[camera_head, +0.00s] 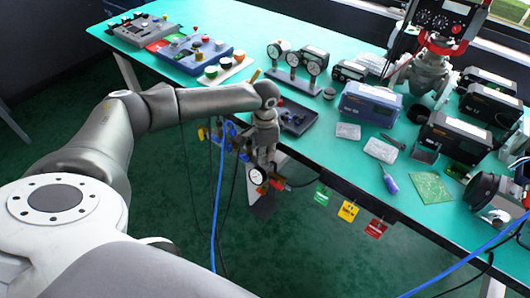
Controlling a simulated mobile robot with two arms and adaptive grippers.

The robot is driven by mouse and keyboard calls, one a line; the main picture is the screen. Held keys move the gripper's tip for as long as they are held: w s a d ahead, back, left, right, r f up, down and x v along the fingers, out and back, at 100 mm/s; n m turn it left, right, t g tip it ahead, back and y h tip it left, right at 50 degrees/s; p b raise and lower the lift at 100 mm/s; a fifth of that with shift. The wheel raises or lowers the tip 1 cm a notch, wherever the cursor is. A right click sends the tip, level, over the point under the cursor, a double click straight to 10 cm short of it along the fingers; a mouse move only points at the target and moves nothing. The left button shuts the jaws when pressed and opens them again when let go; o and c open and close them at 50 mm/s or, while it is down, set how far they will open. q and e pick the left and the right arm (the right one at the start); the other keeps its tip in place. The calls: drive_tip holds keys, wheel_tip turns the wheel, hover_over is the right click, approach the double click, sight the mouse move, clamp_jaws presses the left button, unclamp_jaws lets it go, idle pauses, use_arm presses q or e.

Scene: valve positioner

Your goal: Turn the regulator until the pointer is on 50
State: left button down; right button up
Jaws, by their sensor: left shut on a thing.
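My left gripper (263,158) comes down from above at the table's front edge and is shut on the top of the regulator. The knob itself is hidden by the fingers. A small round white gauge (256,176) with a dark rim sits just below the gripper. Its pointer and numbers are too small to read. Red parts (277,183) sit beside the gauge on the right. The valve positioner (440,25), red with a dark face, stands on a grey valve body (430,75) at the back right. My right gripper is not in view.
The green table (335,180) holds a rack of gauges (293,65), a blue instrument (371,103), several dark instruments and a black tray (296,117) near the gripper. A blue hose (219,200) hangs left of the regulator. Green, yellow and red tags hang from the front edge.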

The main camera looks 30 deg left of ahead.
use_arm(q)
drive_tip(key=shift+r+m+p, duration=0.2)
drive_tip(key=shift+m+p, duration=0.8)
drive_tip(key=shift+p, duration=0.3)
drive_tip(key=m+p, duration=0.2)
drive_tip(key=shift+f+m, duration=0.1)
drive_tip(key=shift+m, duration=0.7)
drive_tip(key=shift+f, duration=0.1)
drive_tip(key=c, duration=1.6)
unclamp_jaws()
drive_tip(key=shift+o, duration=0.2)
